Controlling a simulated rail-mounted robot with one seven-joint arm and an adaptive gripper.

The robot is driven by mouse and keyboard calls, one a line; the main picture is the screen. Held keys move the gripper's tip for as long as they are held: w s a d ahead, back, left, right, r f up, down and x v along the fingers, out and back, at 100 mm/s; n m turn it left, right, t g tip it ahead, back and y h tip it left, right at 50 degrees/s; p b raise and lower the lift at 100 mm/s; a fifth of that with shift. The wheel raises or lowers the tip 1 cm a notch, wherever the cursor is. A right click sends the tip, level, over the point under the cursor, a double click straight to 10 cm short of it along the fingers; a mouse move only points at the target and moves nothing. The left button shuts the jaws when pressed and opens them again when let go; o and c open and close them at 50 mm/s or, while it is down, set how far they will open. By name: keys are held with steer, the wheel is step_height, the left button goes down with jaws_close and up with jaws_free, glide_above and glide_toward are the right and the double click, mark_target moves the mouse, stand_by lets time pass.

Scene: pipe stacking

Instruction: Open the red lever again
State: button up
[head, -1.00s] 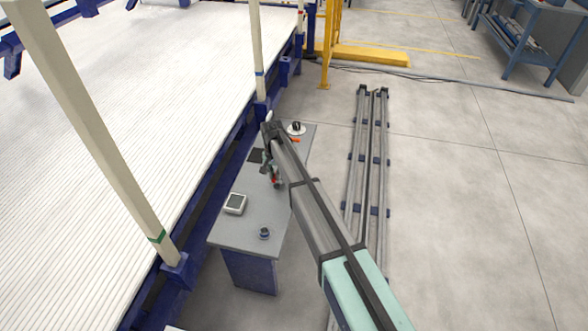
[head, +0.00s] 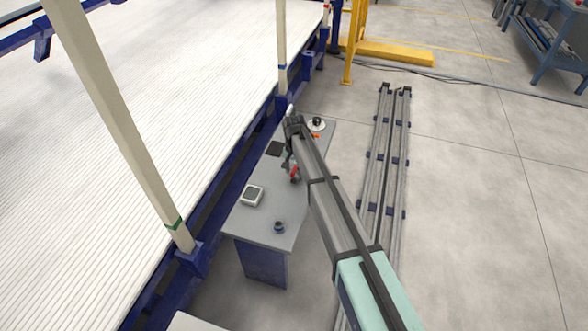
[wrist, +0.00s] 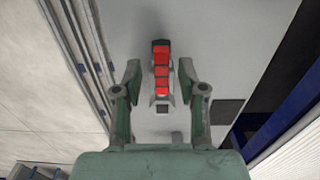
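The red lever (wrist: 161,72) lies in the middle of the wrist view on a small grey base fixed to a grey bench top. It shows as several red segments in a line. My gripper (wrist: 160,70) is open, with one finger on each side of the lever and a visible gap on both sides. In the head view the red lever (head: 294,172) is a small red patch beside my arm, partly hidden. I cannot tell how far the lever is turned.
The grey bench (head: 262,225) also carries a square device (head: 252,196), a round dark knob (head: 278,227), a dark pad (head: 275,148) and a white round fixture (head: 316,124). A blue frame with pale posts runs along the left. Long grey rails (head: 384,150) lie on the right.

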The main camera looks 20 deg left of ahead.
mark_target(294, 171)
steer(key=shift+r, duration=0.1)
step_height(294, 171, up, 12)
stand_by(0.6)
stand_by(0.4)
